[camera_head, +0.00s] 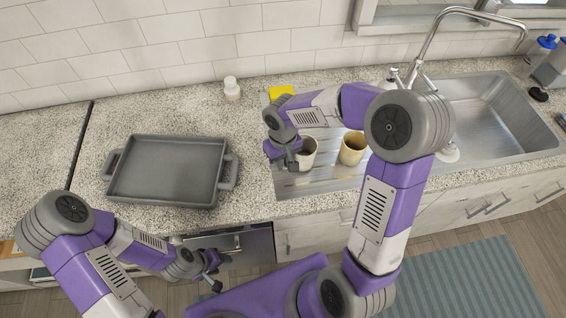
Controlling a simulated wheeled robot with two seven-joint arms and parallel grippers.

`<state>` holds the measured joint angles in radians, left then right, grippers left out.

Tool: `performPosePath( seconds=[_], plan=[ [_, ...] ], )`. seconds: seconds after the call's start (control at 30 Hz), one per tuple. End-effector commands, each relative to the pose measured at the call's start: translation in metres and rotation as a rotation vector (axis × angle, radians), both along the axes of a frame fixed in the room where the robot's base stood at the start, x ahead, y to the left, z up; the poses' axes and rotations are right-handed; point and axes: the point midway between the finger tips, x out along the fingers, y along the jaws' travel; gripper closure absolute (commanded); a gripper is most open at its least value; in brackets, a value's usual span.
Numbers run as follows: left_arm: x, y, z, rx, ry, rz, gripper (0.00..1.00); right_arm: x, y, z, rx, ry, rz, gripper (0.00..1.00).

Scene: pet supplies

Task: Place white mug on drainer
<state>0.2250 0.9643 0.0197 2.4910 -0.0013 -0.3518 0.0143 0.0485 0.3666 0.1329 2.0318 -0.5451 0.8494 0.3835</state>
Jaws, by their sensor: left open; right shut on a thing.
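A white mug (307,154) is at the left end of the ribbed metal drainer (318,187), beside the sink. My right gripper (291,160) reaches over from above and is shut on the mug at its left side. The mug looks upright; whether its base touches the drainer is hard to tell. A cream mug (353,148) stands on the drainer just to its right. My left gripper (213,276) is open and empty, low in front of the counter.
A grey roasting tray (165,168) lies on the counter at left. A small white bottle (231,89) and a yellow sponge (281,92) are near the wall. The sink basin (497,120) and tall faucet (436,40) are at right. My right arm spans the drainer.

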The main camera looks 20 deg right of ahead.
Motion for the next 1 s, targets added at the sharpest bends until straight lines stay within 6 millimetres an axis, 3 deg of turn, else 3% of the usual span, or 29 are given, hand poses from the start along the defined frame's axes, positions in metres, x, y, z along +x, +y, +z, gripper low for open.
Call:
performPosePath(
  seconds=[0.47, 0.5, 0.63, 1.0],
  plan=[
    [0.0002, -0.0001, -0.0055, 0.000, 0.000, 0.000, 0.50, 0.0005, 0.0002, -0.0120, 0.000, -0.002, 0.001, 1.00],
    [0.0001, -0.0001, -0.0043, 0.000, 0.000, 0.000, 0.50, 0.0002, 0.0002, -0.0110, 0.001, -0.001, 0.001, 0.81],
    [0.0001, 0.0000, -0.0039, 0.000, 0.000, 0.000, 0.50, 0.0002, 0.0001, -0.0106, 0.000, -0.001, 0.000, 0.61],
    [0.0001, 0.0000, 0.0007, 0.000, 0.000, 0.000, 0.50, 0.0008, 0.0000, -0.0024, 0.000, -0.004, 0.000, 0.61]
  ],
)
